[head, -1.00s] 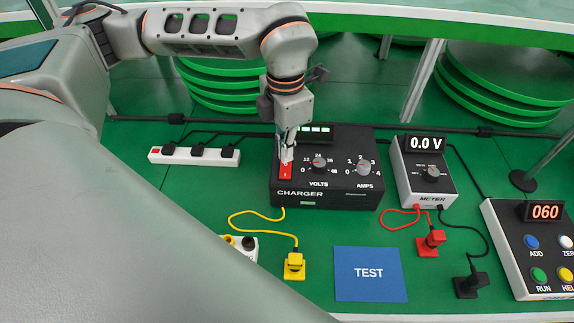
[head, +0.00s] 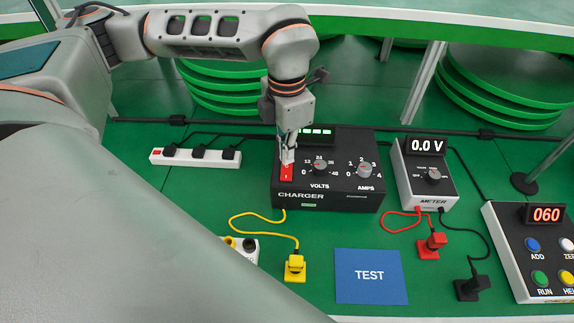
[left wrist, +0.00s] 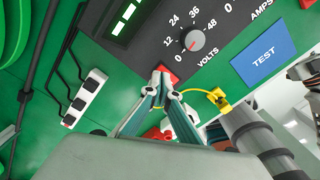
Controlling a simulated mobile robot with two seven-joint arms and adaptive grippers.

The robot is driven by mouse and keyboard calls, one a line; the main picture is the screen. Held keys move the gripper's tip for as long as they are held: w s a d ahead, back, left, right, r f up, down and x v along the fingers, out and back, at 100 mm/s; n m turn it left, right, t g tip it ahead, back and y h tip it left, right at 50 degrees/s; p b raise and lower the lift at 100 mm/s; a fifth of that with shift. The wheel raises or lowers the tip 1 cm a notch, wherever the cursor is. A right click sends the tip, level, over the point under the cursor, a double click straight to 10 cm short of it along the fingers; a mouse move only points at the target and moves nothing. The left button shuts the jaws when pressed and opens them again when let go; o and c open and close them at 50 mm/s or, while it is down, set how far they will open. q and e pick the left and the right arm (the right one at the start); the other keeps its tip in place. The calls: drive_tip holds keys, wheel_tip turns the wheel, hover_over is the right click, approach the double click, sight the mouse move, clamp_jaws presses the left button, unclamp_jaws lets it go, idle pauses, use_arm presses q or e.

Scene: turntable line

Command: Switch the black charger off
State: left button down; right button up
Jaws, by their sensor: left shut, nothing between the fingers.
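The black charger (head: 325,192) stands on the green table in the middle of the head view, with VOLTS and AMPS knobs, a lit green display bar (head: 317,131) and a red rocker switch (head: 286,173) at its left side. My left gripper (head: 287,158) is shut and empty, pointing down with its fingertips at the upper part of the switch; whether they touch it I cannot tell. The left wrist view shows the closed fingers (left wrist: 162,75) in front of the red switch (left wrist: 166,72), partly hiding it.
A white power strip (head: 195,157) lies left of the charger. A meter (head: 425,173) reading 0.0 V stands to the right, then a button box (head: 530,250) showing 060. Yellow, red and black plugs and a blue TEST pad (head: 370,275) lie in front.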

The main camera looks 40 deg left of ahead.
sight(287, 166)
use_arm(q)
drive_tip(key=shift+f+b, duration=0.55)
drive_tip(key=shift+f, duration=0.55)
idle(0.9)
drive_tip(key=shift+r+p, duration=1.35)
drive_tip(key=shift+r, duration=0.65)
drive_tip(key=shift+r+p, duration=1.1)
drive_tip(key=shift+r, duration=0.45)
